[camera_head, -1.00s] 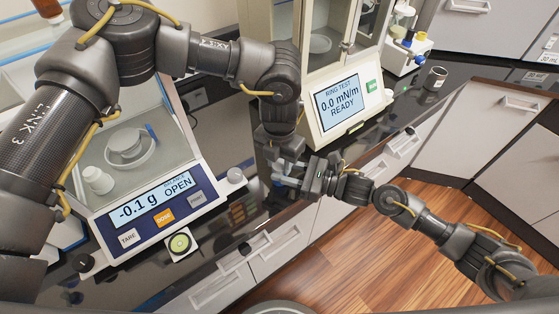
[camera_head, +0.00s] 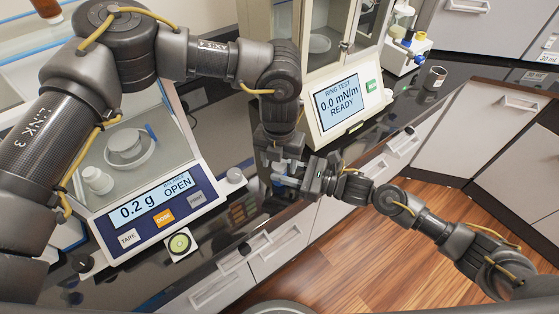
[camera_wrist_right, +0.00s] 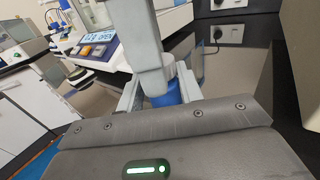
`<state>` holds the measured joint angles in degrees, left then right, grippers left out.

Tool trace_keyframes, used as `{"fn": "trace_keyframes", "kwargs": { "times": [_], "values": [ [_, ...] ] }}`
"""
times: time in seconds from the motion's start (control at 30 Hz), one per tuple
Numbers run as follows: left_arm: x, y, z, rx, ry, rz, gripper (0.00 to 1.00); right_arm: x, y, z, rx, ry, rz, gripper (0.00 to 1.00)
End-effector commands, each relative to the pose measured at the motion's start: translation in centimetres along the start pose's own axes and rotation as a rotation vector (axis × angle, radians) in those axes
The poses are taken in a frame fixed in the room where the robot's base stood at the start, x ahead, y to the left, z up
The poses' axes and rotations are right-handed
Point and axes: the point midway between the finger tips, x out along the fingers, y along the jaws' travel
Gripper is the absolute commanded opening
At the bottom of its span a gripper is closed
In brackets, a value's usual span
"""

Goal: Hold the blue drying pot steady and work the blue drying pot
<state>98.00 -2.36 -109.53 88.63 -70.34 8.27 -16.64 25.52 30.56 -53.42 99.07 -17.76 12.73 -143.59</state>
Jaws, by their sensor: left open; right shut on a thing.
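The blue drying pot (camera_wrist_right: 165,98) shows in the right wrist view, upright between the fingers of my right gripper (camera_wrist_right: 160,90), which is shut on it. A pale lid or rim shows at its top, partly hidden by a grey finger of my left gripper (camera_wrist_right: 148,45). In the head view my left gripper (camera_head: 282,158) reaches down from above and is open around the top of the pot; contact is unclear. My right gripper (camera_head: 292,180) comes in from the right just below it. The pot is mostly hidden by the grippers in the head view.
A balance (camera_head: 155,210) reading 0.2 g and OPEN stands on the left, with a small white jar (camera_head: 98,180) inside. The ring test instrument (camera_head: 345,105) stands behind the grippers. A dark cup (camera_head: 435,78) is on the black counter at right. Drawers (camera_head: 270,245) lie below the counter edge.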

Motion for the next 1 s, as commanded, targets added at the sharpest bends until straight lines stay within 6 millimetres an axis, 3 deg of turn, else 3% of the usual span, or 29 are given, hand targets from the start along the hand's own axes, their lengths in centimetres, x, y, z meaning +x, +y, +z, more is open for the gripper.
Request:
{"fn": "trace_keyframes", "kwargs": {
  "times": [0.33,0.53,0.8,1.0],
  "values": [
    [-3.8,0.0,0.1,0.0,-0.003,0.0,0.56,0.0,0.0,0.0,0.0,0.0,0.0,0.0],
    [-4.6,0.0,0.0,0.009,-0.001,0.0,0.53,0.0,0.0,0.0,0.0,0.0,0.0,0.0],
    [-7.8,0.1,0.2,0.225,0.0,0.001,0.53,0.0,0.0,0.0,0.0,0.0,0.0,0.0],
    [-7.6,0.1,0.1,0.244,0.003,-0.001,0.53,0.0,0.0,0.0,0.0,0.0,0.0,0.0]
  ]
}}
